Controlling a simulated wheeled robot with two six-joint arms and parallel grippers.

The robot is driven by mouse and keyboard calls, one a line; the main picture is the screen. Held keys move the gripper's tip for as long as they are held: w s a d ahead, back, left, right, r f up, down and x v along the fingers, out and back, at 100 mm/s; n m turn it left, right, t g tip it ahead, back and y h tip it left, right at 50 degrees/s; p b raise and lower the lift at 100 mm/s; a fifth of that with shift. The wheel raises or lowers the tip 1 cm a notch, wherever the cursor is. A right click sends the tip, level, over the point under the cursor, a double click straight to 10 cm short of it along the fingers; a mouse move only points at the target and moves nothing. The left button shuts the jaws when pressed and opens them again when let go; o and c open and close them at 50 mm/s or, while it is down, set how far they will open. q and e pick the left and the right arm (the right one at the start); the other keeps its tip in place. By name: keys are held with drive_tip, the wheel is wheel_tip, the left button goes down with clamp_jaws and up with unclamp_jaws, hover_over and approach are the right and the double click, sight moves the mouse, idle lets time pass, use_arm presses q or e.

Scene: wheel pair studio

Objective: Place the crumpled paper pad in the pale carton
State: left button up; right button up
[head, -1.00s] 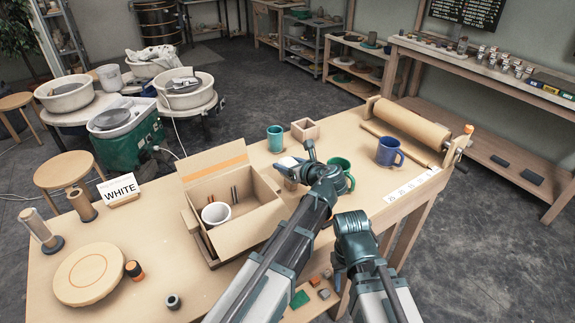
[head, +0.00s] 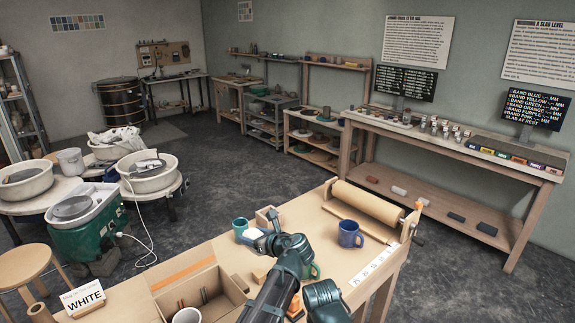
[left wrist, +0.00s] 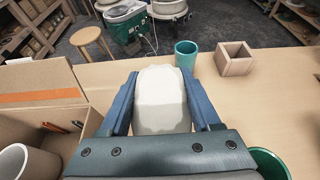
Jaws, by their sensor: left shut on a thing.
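My left gripper (head: 260,241) is shut on an off-white, rough-edged block, the crumpled paper pad (left wrist: 162,100). In the left wrist view the pad sits between the two blue fingers of the gripper (left wrist: 165,112). In the head view only a little pale pad (head: 252,234) shows. The pale carton (head: 182,269) stands open to the left of the gripper, with an orange stripe on its raised flap. Its wall also shows at the left of the left wrist view (left wrist: 40,98). It holds a white cup (head: 187,316) and some thin sticks. My right gripper is out of view.
A teal cup (head: 240,229) and a square wooden box (head: 268,217) stand beyond the gripper. A green mug (left wrist: 268,163) is close on its right. A blue mug (head: 350,234) and a slab roller (head: 368,202) stand farther right. A WHITE sign (head: 84,297) is left of the carton.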

use_arm(q)
wheel_tip(320, 180, up, 6)
drive_tip(key=p, duration=0.5)
drive_tip(key=shift+r, duration=0.1)
wheel_tip(320, 180, down, 7)
drive_tip(key=b, duration=0.7)
drive_tip(key=shift+f, duration=0.2)
drive_tip(key=shift+r, duration=0.1)
